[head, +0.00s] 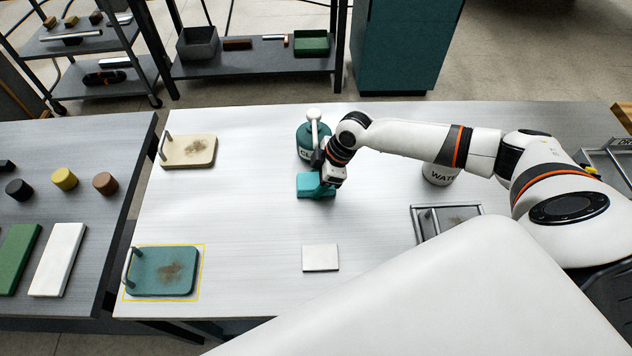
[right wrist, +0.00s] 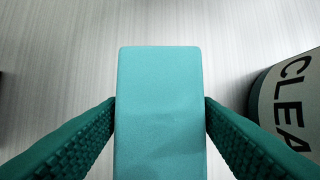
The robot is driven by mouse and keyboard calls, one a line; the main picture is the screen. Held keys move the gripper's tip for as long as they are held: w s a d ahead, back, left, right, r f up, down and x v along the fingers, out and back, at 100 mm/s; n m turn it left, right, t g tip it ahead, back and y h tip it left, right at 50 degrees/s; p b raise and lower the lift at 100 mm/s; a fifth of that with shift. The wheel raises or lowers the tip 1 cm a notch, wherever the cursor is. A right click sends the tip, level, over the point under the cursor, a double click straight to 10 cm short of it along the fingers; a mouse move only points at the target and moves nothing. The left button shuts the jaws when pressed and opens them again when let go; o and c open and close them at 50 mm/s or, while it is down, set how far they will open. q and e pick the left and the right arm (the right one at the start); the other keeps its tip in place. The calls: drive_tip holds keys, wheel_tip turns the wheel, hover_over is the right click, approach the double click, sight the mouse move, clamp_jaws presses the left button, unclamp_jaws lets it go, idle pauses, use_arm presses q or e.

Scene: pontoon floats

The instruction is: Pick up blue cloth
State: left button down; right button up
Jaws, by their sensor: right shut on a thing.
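The blue cloth (head: 308,187) is a folded teal-blue block at the middle of the white table, just in front of a teal bottle (head: 305,141). My right gripper (head: 322,187) reaches down over it and is shut on it. In the right wrist view the cloth (right wrist: 160,75) fills the middle, with one ribbed teal finger of the gripper (right wrist: 160,103) touching each side. I cannot tell if the cloth still rests on the table. My left gripper is not in view.
A beige board (head: 190,151) and a teal board (head: 163,271) with brown smudges lie at the left. A white square (head: 320,258) lies in front. A container marked WATE (head: 438,174) and a metal frame (head: 447,208) are at the right. The table (head: 245,225) is clear between.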

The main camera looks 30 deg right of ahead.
drive_tip(key=shift+r, duration=0.25)
drive_tip(key=shift+r+b, duration=0.55)
drive_tip(key=shift+b, duration=0.1)
drive_tip(key=s+d, duration=0.1)
drive_tip(key=d, duration=0.1)
drive_tip(key=s+d+b, duration=0.1)
drive_tip(key=d, duration=0.2)
drive_tip(key=s+d+b, duration=0.1)
drive_tip(key=d, duration=0.1)
drive_tip(key=shift+s+d+f, duration=0.15)
drive_tip(key=shift+s+d, duration=0.15)
wheel_tip(320, 180, up, 14)
drive_tip(key=b, duration=0.1)
drive_tip(key=shift+a+b, duration=0.2)
drive_tip(key=shift+b, duration=0.15)
